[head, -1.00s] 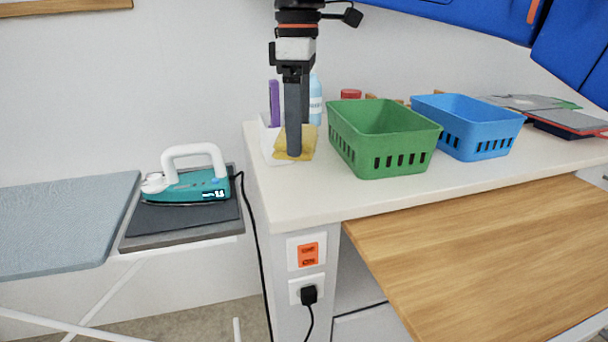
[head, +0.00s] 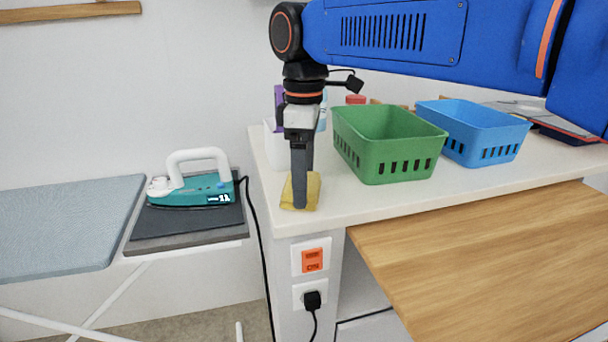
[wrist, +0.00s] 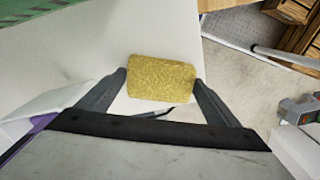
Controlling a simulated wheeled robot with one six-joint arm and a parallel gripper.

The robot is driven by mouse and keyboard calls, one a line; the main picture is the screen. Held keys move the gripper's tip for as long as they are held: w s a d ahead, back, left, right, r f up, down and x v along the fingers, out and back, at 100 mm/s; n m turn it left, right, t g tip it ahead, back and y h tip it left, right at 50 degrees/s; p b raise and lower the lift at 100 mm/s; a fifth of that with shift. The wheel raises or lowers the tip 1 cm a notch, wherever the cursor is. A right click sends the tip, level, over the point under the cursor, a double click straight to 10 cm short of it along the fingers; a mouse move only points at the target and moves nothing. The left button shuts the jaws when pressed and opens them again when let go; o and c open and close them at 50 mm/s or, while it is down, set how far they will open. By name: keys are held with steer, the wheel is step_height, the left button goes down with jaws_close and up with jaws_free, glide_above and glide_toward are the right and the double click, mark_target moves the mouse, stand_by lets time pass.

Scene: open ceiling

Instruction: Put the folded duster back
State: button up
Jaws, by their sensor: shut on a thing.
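The folded duster (head: 313,190) is a small yellow cloth block at the front left corner of the white counter (head: 385,199). My gripper (head: 300,205) points straight down and is shut on it. In the wrist view the duster (wrist: 161,78) sits between the two dark fingertips of my gripper (wrist: 162,82). I cannot tell whether its underside touches the counter. A white holder (head: 275,148) with a purple item in it stands behind my gripper, partly hidden by it.
A green basket (head: 388,160) and a blue basket (head: 485,150) stand to the right on the counter. A teal iron (head: 190,190) rests on the ironing board's end, left of the counter. A wooden board (head: 490,250) juts out in front. The counter's front left edge is close.

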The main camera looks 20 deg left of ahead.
steer(key=shift+f, duration=0.15)
steer(key=o, duration=0.9)
step_height(320, 180, up, 12)
steer(key=shift+r, duration=0.15)
